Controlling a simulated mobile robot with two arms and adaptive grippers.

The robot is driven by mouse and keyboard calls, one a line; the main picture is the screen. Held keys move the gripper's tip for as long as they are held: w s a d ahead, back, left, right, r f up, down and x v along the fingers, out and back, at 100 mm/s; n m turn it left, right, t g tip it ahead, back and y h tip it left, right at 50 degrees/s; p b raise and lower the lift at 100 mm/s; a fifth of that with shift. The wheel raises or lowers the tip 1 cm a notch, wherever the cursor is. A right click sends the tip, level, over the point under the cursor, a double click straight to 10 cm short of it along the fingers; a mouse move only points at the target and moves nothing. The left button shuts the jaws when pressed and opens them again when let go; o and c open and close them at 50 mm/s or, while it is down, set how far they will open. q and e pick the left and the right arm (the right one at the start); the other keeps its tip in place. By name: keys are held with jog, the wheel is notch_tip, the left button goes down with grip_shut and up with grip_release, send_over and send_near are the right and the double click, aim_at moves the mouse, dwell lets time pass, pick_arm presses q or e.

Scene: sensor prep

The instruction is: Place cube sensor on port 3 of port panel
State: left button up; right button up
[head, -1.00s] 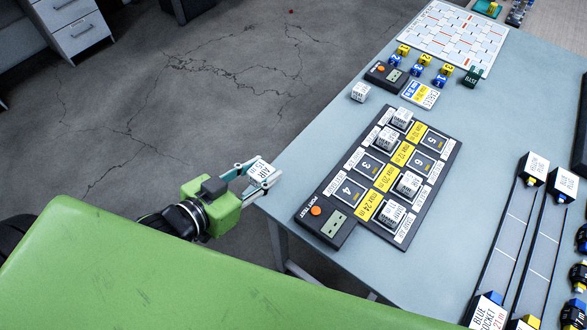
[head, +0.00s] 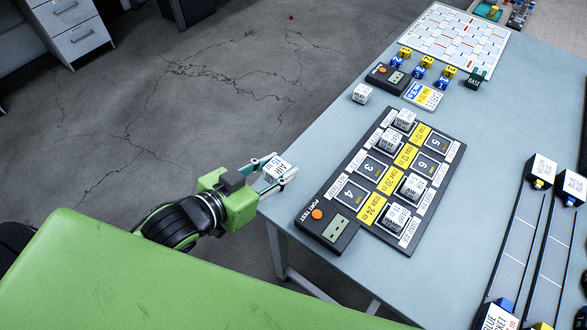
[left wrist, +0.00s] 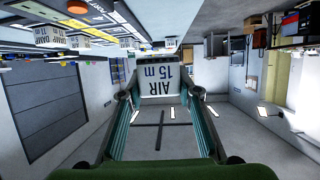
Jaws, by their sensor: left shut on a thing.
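My left gripper (head: 274,179) is shut on a white cube sensor (head: 277,170) and holds it just off the table's left edge. In the left wrist view the cube sensor (left wrist: 161,80) reads "AIR 15 m" and sits between the fingers (left wrist: 160,98). The black port panel (head: 332,205) lies on the table to the right of the gripper. Port 3 (head: 370,167) is an empty grey square on the panel. Ports 4, 5 and 6 also look empty. Several white cubes stand on other ports of the panel. My right gripper is not in view.
A loose white cube (head: 362,94) stands on the table (head: 300,140) above the panel. A small black tester (head: 384,76), coloured blocks and a patterned board (head: 455,40) are farther back. Long dark rails (head: 515,245) lie to the right. Table space left of the panel is clear.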

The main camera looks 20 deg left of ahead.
pick_arm(q)
jog(key=w+f, duration=0.4)
jog(key=w, duration=0.1)
jog(key=w+f, duration=0.3)
jog(key=shift+w+d, duration=0.15)
jog(key=shift+d, duration=0.2)
jog(key=f, duration=0.1)
jog(key=f+p, duration=0.1)
jog(key=shift+w+f, duration=0.3)
jog(key=shift+w, duration=0.1)
jog(key=shift+f+p, duration=0.35)
jog(key=shift+f, duration=0.05)
jog(key=shift+f, duration=0.1)
jog(key=o, duration=1.1)
